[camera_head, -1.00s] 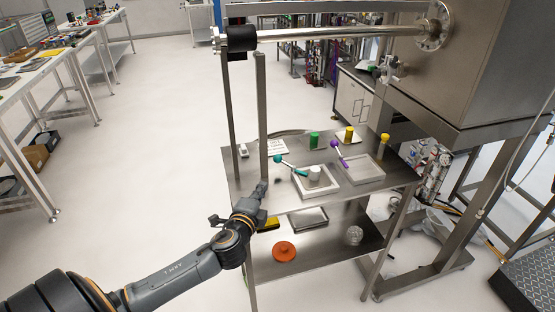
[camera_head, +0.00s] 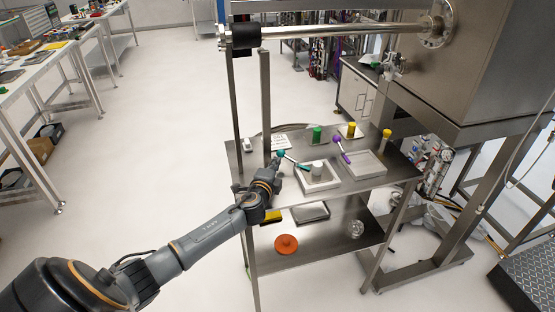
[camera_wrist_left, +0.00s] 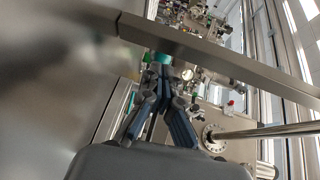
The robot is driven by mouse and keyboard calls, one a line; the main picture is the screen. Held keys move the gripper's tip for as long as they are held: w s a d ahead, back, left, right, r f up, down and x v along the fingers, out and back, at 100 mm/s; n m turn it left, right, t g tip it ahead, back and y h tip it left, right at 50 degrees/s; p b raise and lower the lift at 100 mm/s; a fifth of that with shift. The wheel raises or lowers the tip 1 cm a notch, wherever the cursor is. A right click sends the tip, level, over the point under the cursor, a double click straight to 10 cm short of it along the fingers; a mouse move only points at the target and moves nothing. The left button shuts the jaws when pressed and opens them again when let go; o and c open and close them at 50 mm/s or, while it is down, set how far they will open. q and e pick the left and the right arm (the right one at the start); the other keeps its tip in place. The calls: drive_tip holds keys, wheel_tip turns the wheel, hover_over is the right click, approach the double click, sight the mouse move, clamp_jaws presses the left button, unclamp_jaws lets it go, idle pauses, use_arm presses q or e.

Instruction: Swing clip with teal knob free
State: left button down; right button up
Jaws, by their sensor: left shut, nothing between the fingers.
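The clip with the teal knob (camera_head: 281,154) has a pale arm running right and down to the edge of a light square tray (camera_head: 322,184). A white cylinder (camera_head: 318,167) stands in that tray. My left gripper (camera_head: 278,160) is at the teal knob, with its fingertips shut and nothing between them. In the left wrist view, the teal knob (camera_wrist_left: 162,58) shows just beyond the fingertips (camera_wrist_left: 165,73); I cannot tell whether they touch it. My right gripper is not in view.
A clip with a purple knob (camera_head: 337,143) stands by a second tray (camera_head: 376,168). Green (camera_head: 317,134) and yellow (camera_head: 351,130) cylinders stand behind. A metal upright (camera_head: 265,100) rises close to my left gripper. The lower shelf holds an orange disc (camera_head: 286,244).

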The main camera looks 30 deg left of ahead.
sight(278, 155)
use_arm(q)
drive_tip(key=shift+x, duration=1.2)
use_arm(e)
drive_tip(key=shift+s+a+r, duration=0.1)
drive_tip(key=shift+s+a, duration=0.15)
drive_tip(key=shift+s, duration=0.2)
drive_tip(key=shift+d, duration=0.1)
use_arm(q)
drive_tip(key=shift+w+a+f+b, duration=0.15)
drive_tip(key=shift+w+a+b, duration=0.05)
drive_tip(key=shift+a+b, duration=0.1)
drive_tip(key=shift+w+a+b, duration=0.2)
drive_tip(key=shift+w+b, duration=0.1)
drive_tip(key=shift+b, duration=0.05)
drive_tip(key=shift+w, duration=0.2)
drive_tip(key=shift+a, duration=0.1)
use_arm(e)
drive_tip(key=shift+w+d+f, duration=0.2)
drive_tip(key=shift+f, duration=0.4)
use_arm(q)
drive_tip(key=v, duration=1.2)
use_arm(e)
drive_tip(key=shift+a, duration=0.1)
